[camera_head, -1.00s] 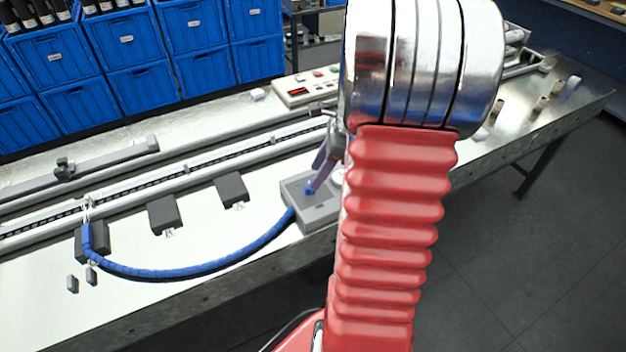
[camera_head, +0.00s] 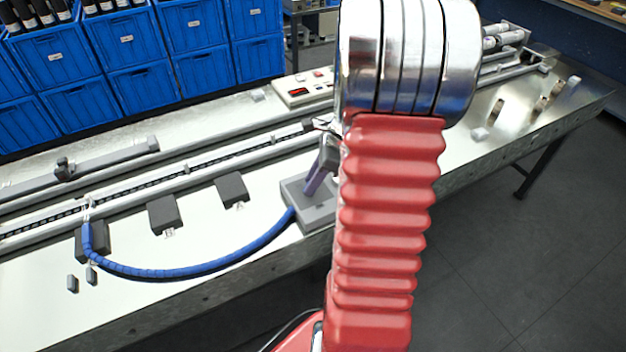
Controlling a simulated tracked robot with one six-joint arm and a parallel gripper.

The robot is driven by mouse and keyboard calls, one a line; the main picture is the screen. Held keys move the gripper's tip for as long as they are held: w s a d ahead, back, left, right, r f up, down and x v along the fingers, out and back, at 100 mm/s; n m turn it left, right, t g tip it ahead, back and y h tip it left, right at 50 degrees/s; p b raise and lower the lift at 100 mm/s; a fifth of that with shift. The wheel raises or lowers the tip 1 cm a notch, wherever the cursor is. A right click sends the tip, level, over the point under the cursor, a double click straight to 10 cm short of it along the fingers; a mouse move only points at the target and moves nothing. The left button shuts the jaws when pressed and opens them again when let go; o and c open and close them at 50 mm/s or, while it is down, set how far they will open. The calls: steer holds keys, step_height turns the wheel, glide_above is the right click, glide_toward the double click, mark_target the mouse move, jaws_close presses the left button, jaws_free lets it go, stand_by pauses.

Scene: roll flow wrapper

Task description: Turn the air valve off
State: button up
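The air valve's grey box (camera_head: 318,217) sits near the front edge of the metal bench, left of my arm. A blue hose (camera_head: 190,272) runs from its left side in a curve to a dark block. My gripper (camera_head: 312,188) points down at the top of the box, with its purple-grey fingers over the place of the blue valve knob. The knob is hidden behind the fingers, so I cannot tell whether they touch or hold it. My arm hides the right part of the box and much of the gripper. The gap between the fingers does not show.
Dark blocks (camera_head: 164,214) stand on the bench left of the box. A long conveyor rail (camera_head: 150,178) runs behind them. A control panel (camera_head: 303,88) stands behind the gripper. Blue crates (camera_head: 126,40) line the back. Small loose pieces (camera_head: 496,111) lie on the right.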

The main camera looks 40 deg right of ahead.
steer(key=c, duration=0.5)
steer(key=shift+o, duration=0.2)
steer(key=shift+n, duration=0.3)
steer(key=n, duration=0.2)
steer(key=n+g, duration=0.1)
steer(key=n, duration=0.1)
steer(key=n+g+y, duration=0.1)
steer(key=shift+w+d+n, duration=0.15)
steer(key=shift+w+n, duration=0.15)
steer(key=shift+n, duration=0.1)
steer(key=n+g, duration=0.2)
steer(key=n, duration=0.3)
steer(key=shift+w, duration=0.15)
steer(key=shift+n, duration=0.4)
steer(key=o, duration=1)
steer(key=shift+o, duration=0.2)
